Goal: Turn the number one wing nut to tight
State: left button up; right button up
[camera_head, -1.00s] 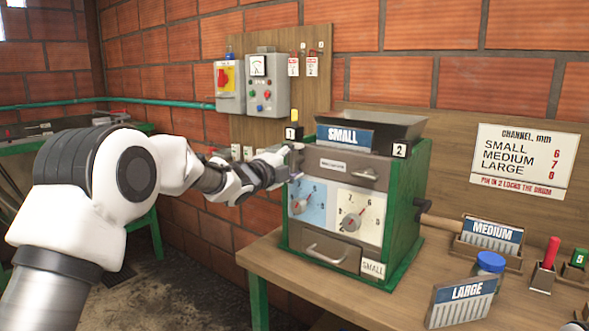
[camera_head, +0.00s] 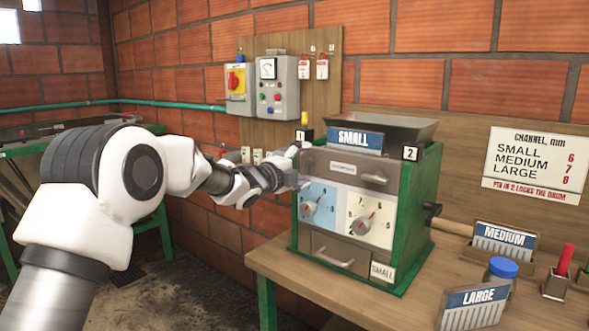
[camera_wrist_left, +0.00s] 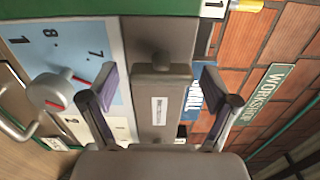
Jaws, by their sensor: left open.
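The pulper (camera_head: 422,200) is a green-sided machine on the bench. Its grey upper front panel (camera_head: 343,168) also shows in the left wrist view (camera_wrist_left: 180,45). A small round-headed grey fitting (camera_wrist_left: 162,62), which looks like the number one wing nut, stands on the panel near its tag "1" end. My left gripper (camera_head: 302,167) hides it in the head view. In the left wrist view my left gripper (camera_wrist_left: 160,88) is open, with a finger either side of the fitting and visible gaps. A second wing nut (camera_head: 374,179) sits at the panel's right end. My right gripper is not in view.
Two dials with pointers (camera_head: 315,208) (camera_head: 366,222) sit below the panel. The SMALL plate (camera_head: 355,139) and hopper are above. MEDIUM (camera_head: 503,238) and LARGE (camera_head: 472,297) plates and a blue-capped jar (camera_head: 501,270) stand on the bench to the right.

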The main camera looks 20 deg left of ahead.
pick_arm(q)
jog(key=v, duration=1.1)
jog(key=shift+s, duration=0.2)
